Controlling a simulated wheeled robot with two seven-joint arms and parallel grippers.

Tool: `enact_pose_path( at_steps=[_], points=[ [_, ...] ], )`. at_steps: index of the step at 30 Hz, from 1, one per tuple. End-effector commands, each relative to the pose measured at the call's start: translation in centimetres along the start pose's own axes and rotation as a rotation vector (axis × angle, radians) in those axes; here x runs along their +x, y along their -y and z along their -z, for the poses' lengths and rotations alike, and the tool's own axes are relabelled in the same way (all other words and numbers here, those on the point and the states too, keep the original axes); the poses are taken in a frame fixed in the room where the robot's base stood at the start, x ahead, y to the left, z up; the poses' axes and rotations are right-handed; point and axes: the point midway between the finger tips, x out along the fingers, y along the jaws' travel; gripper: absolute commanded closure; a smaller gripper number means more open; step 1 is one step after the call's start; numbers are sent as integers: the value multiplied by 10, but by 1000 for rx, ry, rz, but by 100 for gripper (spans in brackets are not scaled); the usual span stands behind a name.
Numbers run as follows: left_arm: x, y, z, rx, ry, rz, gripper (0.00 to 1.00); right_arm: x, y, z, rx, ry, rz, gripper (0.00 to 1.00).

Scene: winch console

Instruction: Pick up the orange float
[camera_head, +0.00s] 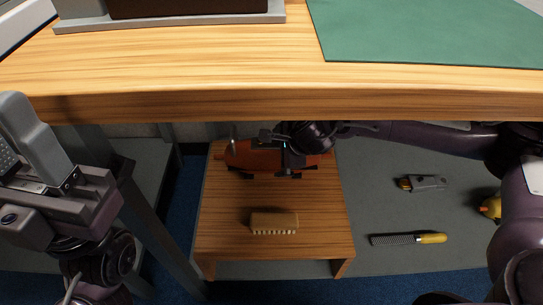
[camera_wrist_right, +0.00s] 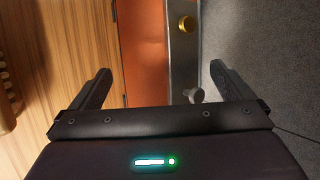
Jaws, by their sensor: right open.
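The orange float (camera_head: 246,155) lies on the low wooden stand under the bench edge. My right gripper (camera_head: 275,172) is over it, pointing down, and hides part of it. In the right wrist view the orange surface (camera_wrist_right: 143,50) lies between the spread fingers of the right gripper (camera_wrist_right: 160,68), with a gap to each finger. My left gripper (camera_head: 60,195) is at the far left, well away from the float. A grey perforated piece stands up at it; I cannot tell whether its jaws are shut on that.
A brush (camera_head: 273,220) lies on the low stand (camera_head: 225,240). A grey strip with a brass knob (camera_wrist_right: 187,23) runs beside the orange surface. A grey tool (camera_head: 425,183) and a yellow-handled tool (camera_head: 410,239) lie at right. The bench (camera_head: 200,70) with a green mat (camera_head: 430,30) overhangs.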

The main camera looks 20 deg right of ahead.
Motion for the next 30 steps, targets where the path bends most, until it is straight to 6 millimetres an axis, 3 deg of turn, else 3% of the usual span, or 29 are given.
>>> enact_pose_path(
  at_steps=[1,6,16,30],
  points=[
    [-6,0,0,1,-7,-3,64,13,-3,3,0,0,-1,0],
    [-9,-1,0,4,-19,-10,64,34,-3,4,0,0,-1,0],
    [-8,-1,0,4,-20,-11,64,38,-1,4,1,0,0,1],
    [-8,-1,0,4,-21,-11,64,38,-1,4,1,0,0,63]
  ],
)
